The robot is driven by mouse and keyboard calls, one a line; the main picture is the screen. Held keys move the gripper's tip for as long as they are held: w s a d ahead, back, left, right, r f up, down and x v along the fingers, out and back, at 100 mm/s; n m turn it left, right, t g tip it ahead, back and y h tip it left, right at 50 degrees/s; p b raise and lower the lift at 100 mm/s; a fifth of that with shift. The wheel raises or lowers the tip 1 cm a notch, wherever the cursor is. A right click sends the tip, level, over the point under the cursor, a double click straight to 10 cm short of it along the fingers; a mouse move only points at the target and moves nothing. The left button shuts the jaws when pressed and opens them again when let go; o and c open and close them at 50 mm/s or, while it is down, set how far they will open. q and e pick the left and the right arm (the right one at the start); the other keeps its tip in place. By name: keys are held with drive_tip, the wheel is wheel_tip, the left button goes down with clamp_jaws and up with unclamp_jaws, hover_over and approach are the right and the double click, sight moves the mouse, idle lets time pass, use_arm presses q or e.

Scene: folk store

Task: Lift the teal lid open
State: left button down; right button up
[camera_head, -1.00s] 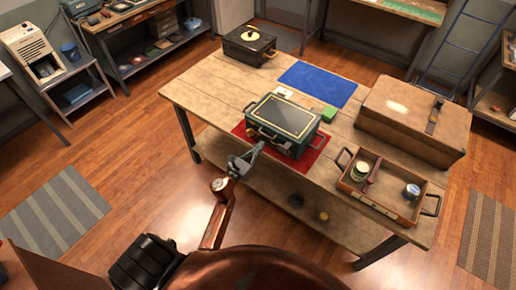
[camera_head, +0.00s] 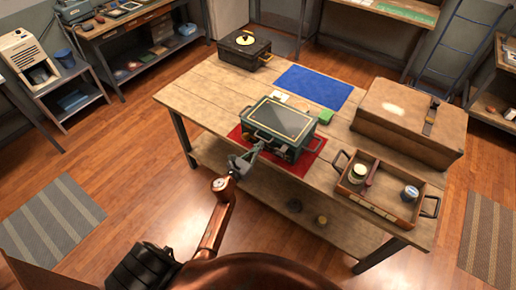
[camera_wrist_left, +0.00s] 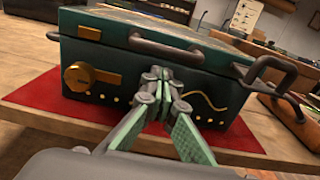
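A teal case (camera_head: 292,151) with dark metal trim sits on a red mat (camera_head: 313,160) on the wooden table. Its lid (camera_head: 280,118) has a dark panel with a yellow border and lies closed. My left gripper (camera_head: 257,147) is at the case's front side. My right gripper is out of view.
A wooden tray (camera_head: 378,211) with small jars stands at the table's front right, behind it a large brown box (camera_head: 405,125). A blue mat (camera_head: 314,87), a green block (camera_head: 326,116) and a dark box (camera_head: 243,50) lie farther back. The table's left part is clear.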

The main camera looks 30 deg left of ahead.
sight(266, 135)
use_arm(q)
drive_tip(key=shift+w, duration=0.3)
drive_tip(key=shift+w+d+b, duration=0.15)
drive_tip(key=shift+w+b, duration=0.45)
drive_tip(key=shift+w, duration=0.45)
drive_tip(key=shift+s, duration=0.1)
drive_tip(key=shift+s, duration=0.25)
drive_tip(key=shift+r, duration=0.1)
drive_tip(key=shift+r+p, duration=0.85)
drive_tip(key=shift+r, duration=0.45)
